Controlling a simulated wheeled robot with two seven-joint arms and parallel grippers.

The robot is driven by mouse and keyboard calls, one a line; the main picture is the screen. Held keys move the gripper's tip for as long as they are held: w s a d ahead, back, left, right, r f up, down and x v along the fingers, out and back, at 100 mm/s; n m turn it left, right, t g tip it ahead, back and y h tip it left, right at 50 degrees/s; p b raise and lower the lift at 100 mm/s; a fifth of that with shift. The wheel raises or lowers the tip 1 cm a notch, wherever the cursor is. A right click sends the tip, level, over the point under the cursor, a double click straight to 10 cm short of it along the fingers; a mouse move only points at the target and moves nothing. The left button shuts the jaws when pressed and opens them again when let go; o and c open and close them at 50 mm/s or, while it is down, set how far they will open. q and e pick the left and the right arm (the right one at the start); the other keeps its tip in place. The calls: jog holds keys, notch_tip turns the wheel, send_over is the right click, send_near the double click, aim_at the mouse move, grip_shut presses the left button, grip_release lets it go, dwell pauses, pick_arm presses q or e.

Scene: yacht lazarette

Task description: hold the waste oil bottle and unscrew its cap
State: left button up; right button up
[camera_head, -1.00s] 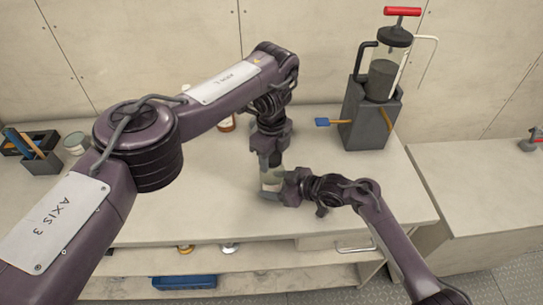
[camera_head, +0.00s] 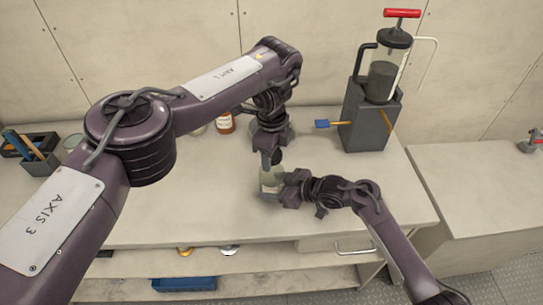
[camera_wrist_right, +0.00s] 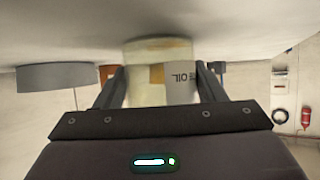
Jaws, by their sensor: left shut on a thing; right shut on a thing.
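The waste oil bottle (camera_head: 271,183) is pale and translucent and stands on the counter. In the right wrist view the bottle (camera_wrist_right: 150,75) appears upside down, with part of a label reading "OIL". My right gripper (camera_head: 283,187) is shut on its body from the right; in the right wrist view its fingers (camera_wrist_right: 160,90) lie on both sides of it. My left gripper (camera_head: 271,156) points down just above the bottle and is shut on the dark round cap (camera_head: 277,157). The cap appears raised off the bottle's top, though the fingers partly hide this.
A grey box (camera_head: 366,125) with a red-handled pump canister (camera_head: 384,78) stands at the back right. A brown-and-white jar (camera_head: 225,123) stands behind my left arm. A dark tool holder (camera_head: 40,163) is at the far left. The counter's front left is clear.

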pick_arm(q)
jog(key=shift+r, duration=0.35)
jog(key=shift+r, duration=1.95)
pick_arm(e)
jog(key=o, duration=1.5)
jog(key=shift+c, duration=0.2)
jog(key=shift+d, duration=0.1)
